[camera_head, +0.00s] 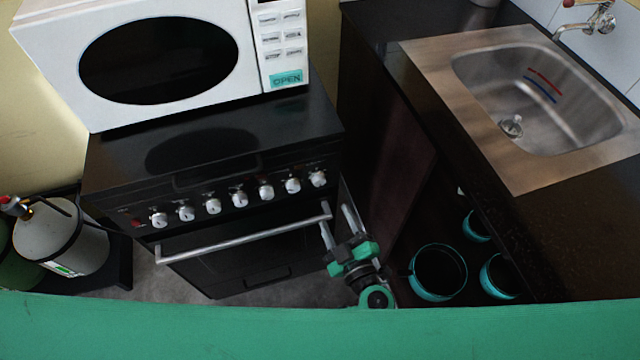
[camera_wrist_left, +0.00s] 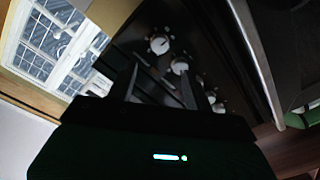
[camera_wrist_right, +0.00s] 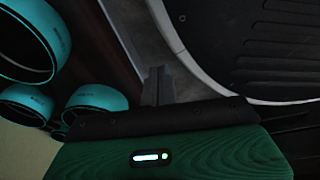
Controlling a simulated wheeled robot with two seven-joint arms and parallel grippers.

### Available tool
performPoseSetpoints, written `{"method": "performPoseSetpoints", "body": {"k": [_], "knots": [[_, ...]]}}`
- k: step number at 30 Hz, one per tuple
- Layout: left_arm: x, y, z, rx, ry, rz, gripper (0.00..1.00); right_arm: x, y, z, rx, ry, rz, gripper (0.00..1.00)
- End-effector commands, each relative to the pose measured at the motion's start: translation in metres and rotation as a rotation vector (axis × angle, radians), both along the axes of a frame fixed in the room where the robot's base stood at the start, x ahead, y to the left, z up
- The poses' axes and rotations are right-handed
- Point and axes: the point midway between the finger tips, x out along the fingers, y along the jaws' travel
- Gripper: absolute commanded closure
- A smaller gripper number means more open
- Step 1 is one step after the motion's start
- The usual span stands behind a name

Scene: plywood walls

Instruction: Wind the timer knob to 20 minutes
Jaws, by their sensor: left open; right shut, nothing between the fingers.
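A row of several white knobs (camera_head: 239,199) runs along the front panel of the black stove. No label is legible, so I cannot tell which is the timer knob or where it points. My left gripper (camera_head: 336,210) is open and empty, below the rightmost knob (camera_head: 318,178), by the right end of the oven handle. In the left wrist view, a white knob (camera_wrist_left: 160,44) and another knob (camera_wrist_left: 181,66) show beyond the parted fingers (camera_wrist_left: 158,77). My right gripper (camera_wrist_right: 156,78) is shut and empty in its wrist view; it is not visible in the head view.
A white microwave (camera_head: 170,55) stands on the stove top (camera_head: 300,120). The oven handle (camera_head: 240,235) sticks out below the knobs. Teal pots (camera_head: 438,272) sit under the sink counter (camera_head: 425,75) at right. A gas cylinder (camera_head: 70,235) stands at left.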

Motion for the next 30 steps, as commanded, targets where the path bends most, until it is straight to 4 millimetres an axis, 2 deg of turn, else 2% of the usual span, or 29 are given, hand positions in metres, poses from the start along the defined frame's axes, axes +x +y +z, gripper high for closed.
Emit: {"method": "performPoseSetpoints", "body": {"k": [3, 6, 15, 20, 28, 30], "knots": [[0.026, 0.01, 0.003, 0.003, -0.005, -0.001, 0.49, -0.011, -0.004, -0.007, -0.004, 0.007, 0.0, 1.0], [0.046, 0.017, 0.003, 0.003, -0.005, -0.001, 0.49, -0.014, -0.005, -0.007, -0.004, 0.007, 0.0, 1.0], [0.087, 0.033, 0.002, 0.001, -0.003, -0.003, 0.49, -0.019, -0.006, -0.007, -0.005, 0.01, 0.002, 1.0], [0.094, 0.036, 0.001, 0.001, -0.002, -0.002, 0.49, -0.019, -0.006, -0.007, -0.005, 0.01, 0.002, 1.0], [0.095, 0.036, 0.001, 0.0, -0.001, -0.002, 0.49, -0.02, -0.006, -0.007, -0.005, 0.011, 0.002, 1.0], [0.095, 0.036, 0.001, 0.0, -0.001, -0.002, 0.6, -0.02, -0.006, -0.007, -0.005, 0.011, 0.002, 1.0]]}}
